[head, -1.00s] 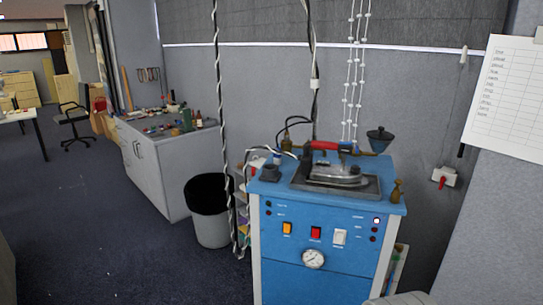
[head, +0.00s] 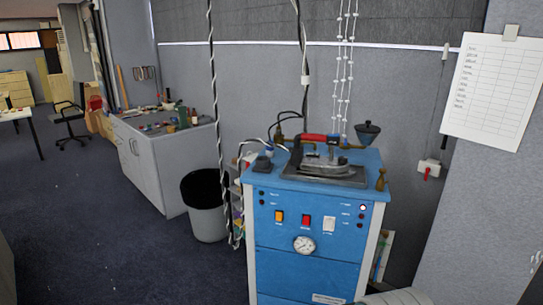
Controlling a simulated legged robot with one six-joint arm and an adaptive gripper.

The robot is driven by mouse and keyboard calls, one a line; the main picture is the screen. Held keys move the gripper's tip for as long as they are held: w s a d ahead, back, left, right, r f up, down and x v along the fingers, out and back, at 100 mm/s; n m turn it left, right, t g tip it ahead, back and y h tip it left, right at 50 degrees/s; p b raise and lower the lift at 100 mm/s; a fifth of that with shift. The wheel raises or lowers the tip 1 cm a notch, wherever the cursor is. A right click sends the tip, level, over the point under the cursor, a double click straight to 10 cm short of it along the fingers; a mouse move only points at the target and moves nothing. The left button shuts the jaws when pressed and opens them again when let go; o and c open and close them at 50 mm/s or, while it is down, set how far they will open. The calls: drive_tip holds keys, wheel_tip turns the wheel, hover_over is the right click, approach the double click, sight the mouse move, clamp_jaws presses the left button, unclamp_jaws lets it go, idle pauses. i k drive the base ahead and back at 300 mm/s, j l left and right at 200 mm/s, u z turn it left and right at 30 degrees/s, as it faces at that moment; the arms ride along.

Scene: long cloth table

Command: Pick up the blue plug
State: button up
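I cannot make out a blue plug in the head view. The nearest blue thing is a blue machine cabinet (head: 345,254) with a gauge and switches, which is not a plug. A long cloth table is not in view. My gripper is not in view; a pale grey rounded shape at the bottom edge right of centre is too cropped to identify.
An iron (head: 322,161) rests on top of the cabinet. A black-lined bin (head: 208,222) stands left of it, near a grey workbench (head: 150,180). A paper sheet (head: 493,90) hangs on the wall at right. Dark carpet (head: 95,240) is open at left.

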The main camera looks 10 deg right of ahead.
sight(270, 151)
drive_tip(key=k+z, duration=0.25)
drive_tip(key=z, duration=0.15)
drive_tip(key=k+l+z, duration=0.1)
drive_tip(key=z, duration=0.3)
drive_tip(key=i+j+z, duration=0.15)
drive_tip(key=j+z, duration=0.2)
drive_tip(key=i+j+z, duration=0.1)
drive_tip(key=j+z, duration=0.55)
drive_tip(key=i+j, duration=0.1)
drive_tip(key=j, duration=0.3)
drive_tip(key=i+j, duration=0.1)
drive_tip(key=j, duration=0.3)
drive_tip(key=i+j, duration=0.1)
drive_tip(key=j, duration=0.35)
drive_tip(key=i+j, duration=0.1)
drive_tip(key=j, duration=0.7)
drive_tip(key=i, duration=0.05)
